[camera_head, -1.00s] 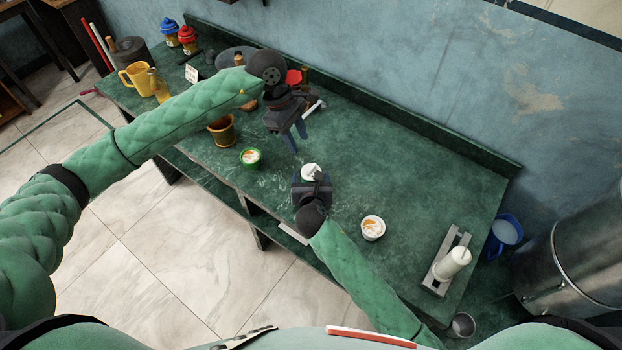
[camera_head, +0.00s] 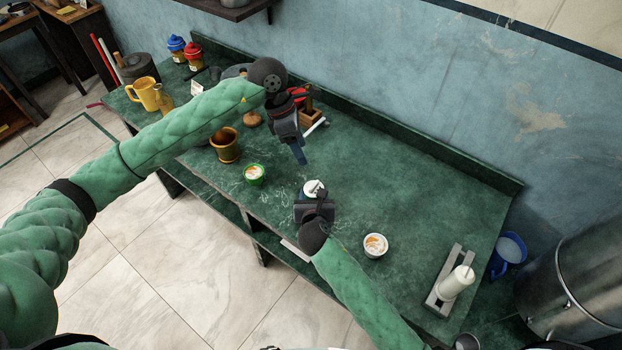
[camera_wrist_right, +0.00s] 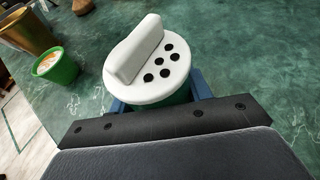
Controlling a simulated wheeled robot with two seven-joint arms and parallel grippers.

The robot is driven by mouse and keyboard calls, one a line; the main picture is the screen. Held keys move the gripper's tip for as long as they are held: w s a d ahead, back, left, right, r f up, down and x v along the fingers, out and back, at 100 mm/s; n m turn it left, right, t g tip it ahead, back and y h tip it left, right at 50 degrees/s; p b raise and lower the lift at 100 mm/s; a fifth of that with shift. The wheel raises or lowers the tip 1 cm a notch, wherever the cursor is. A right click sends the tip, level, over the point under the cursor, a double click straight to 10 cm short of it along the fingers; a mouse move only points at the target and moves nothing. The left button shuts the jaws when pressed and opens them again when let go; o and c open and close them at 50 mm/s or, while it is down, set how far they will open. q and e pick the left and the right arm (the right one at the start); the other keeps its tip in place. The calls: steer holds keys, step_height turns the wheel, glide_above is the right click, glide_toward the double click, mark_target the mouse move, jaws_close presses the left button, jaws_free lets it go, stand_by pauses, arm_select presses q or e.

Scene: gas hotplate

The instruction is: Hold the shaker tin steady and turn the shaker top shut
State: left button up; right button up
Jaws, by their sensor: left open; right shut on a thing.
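The shaker's white round top (camera_wrist_right: 150,65), with a raised straight grip and several dark holes showing, sits on the green shaker tin (camera_wrist_right: 180,97) in the right wrist view. In the head view the white top (camera_head: 313,188) shows above my right gripper (camera_head: 314,202). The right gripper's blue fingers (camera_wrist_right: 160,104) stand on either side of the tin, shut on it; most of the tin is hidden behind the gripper. My left gripper (camera_head: 300,152) is open and empty, above the counter, farther back and slightly left of the shaker, not touching it.
A green-rimmed cup (camera_head: 254,174) and a brown pot (camera_head: 226,146) stand left; a white cup (camera_head: 376,245) stands right. A white candle-like cylinder (camera_head: 457,281) lies in a grey holder.

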mark_target(313, 184)
arm_select(q)
steer(key=s+d+f+n, duration=0.1)
steer(key=f+n, duration=0.2)
steer(key=n, duration=0.6)
steer(key=d+f+n, duration=0.1)
steer(key=f+n, duration=0.3)
steer(key=n, duration=0.5)
steer(key=s+d+f+n, duration=0.1)
steer(key=f+n, duration=0.2)
steer(key=n, duration=0.7)
steer(key=shift+s+f+g, duration=0.3)
steer(key=c, duration=1)
